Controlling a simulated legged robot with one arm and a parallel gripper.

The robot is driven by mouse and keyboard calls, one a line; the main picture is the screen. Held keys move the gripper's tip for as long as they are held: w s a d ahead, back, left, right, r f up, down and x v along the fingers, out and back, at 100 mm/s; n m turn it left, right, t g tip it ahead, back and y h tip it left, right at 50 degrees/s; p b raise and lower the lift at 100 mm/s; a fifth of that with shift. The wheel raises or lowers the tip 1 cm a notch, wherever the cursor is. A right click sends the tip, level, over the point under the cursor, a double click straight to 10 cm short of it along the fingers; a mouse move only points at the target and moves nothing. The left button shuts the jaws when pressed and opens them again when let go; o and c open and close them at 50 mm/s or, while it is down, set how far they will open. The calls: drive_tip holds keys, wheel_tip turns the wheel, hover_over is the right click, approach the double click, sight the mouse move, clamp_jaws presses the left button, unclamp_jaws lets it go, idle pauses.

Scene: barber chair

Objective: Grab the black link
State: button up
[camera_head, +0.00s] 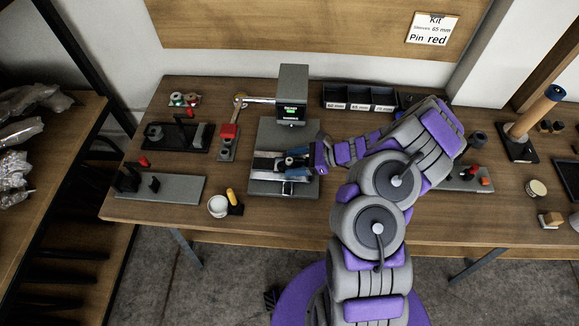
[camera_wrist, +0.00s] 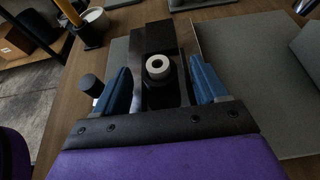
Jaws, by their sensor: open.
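The black link (camera_wrist: 153,40) is a dark bar with a pale ring-shaped sleeve (camera_wrist: 158,67) at its near end in the wrist view. My gripper (camera_wrist: 158,62) is open, with one blue finger on either side of the link's near end. Gaps show between the fingers and the link; contact low down cannot be told. In the head view my gripper (camera_head: 291,167) is at the right of the dark parts on the press's grey base plate (camera_head: 262,136). The link is small and partly hidden there.
The grey press head (camera_head: 293,95) with a lit display stands just behind my gripper. A white cup (camera_head: 218,206) and a yellow-handled tool (camera_head: 233,197) stand at the front left. Black bins (camera_head: 360,98) are at the back. A wooden post (camera_head: 535,112) stands at right.

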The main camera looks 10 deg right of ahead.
drive_tip(key=shift+w+a+f, duration=0.1)
drive_tip(key=shift+a, duration=0.3)
drive_tip(key=shift+d, duration=0.45)
drive_tip(key=c, duration=0.6)
drive_tip(key=shift+a, duration=0.25)
drive_tip(key=c, duration=0.6)
